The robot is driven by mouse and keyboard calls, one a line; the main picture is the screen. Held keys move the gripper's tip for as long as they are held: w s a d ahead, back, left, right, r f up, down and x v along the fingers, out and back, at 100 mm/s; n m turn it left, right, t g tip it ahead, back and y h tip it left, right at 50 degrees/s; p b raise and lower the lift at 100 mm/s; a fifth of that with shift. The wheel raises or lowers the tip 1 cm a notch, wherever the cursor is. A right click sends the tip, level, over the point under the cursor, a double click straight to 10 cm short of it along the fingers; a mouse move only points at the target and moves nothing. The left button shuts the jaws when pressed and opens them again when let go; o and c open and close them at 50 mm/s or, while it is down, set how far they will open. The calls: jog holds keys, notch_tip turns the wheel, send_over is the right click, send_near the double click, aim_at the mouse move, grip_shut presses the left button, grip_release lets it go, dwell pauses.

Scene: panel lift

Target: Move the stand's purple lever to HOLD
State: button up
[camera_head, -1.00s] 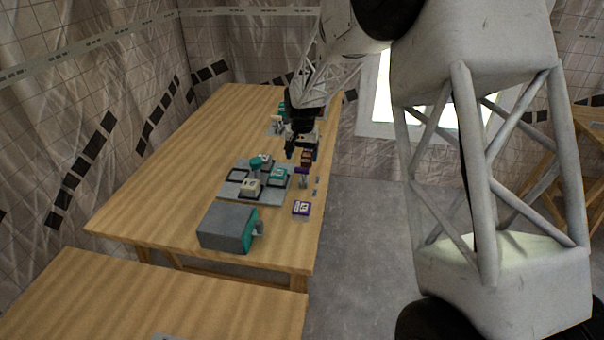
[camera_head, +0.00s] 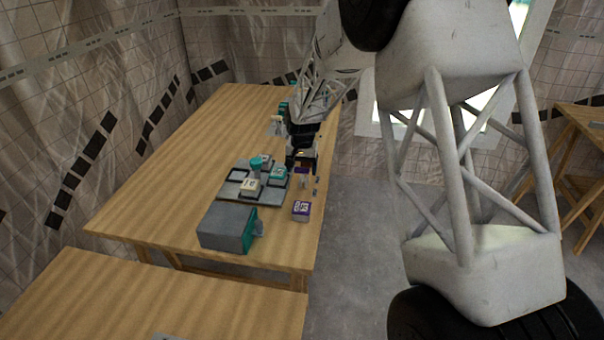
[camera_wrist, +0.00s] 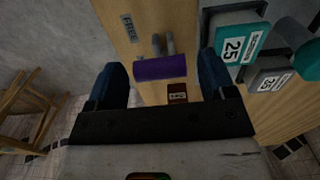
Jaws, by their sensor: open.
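The lever's purple handle (camera_wrist: 160,67) lies across the middle of the wrist view, with short grey posts (camera_wrist: 163,45) beyond it. It also shows as a small purple bar (camera_head: 302,170) near the table's right edge in the head view. My gripper (camera_wrist: 161,62) is open, with one dark blue finger on each side of the handle in the picture. Contact is not visible, and the depth between fingers and handle is unclear. A plate reading FREE (camera_wrist: 130,27) lies beyond the handle. A small red-brown plate (camera_wrist: 177,93) is nearer; its text is hard to read.
A grey panel (camera_head: 240,194) with teal and white numbered blocks lies left of the lever. A grey box with a teal side (camera_head: 225,226) and a purple-and-white block (camera_head: 301,209) stand nearer the camera. The table's far left (camera_head: 180,150) is clear.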

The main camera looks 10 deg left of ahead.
jog(key=shift+f, duration=1.2)
jog(key=c, duration=1.3)
jog(key=shift+w, duration=0.1)
jog(key=shift+w+r+g, duration=0.2)
jog(key=shift+w+g, duration=0.3)
jog(key=shift+g, duration=0.35)
jog(key=shift+w+r+g, duration=0.2)
jog(key=shift+w+g, duration=0.25)
jog(key=shift+g, duration=0.4)
jog(key=shift+w+r+g, duration=0.1)
jog(key=shift+w+g, duration=1.1)
jog(key=shift+g, duration=0.6)
jog(key=shift+w+f, duration=0.2)
jog(key=shift+w, duration=1.1)
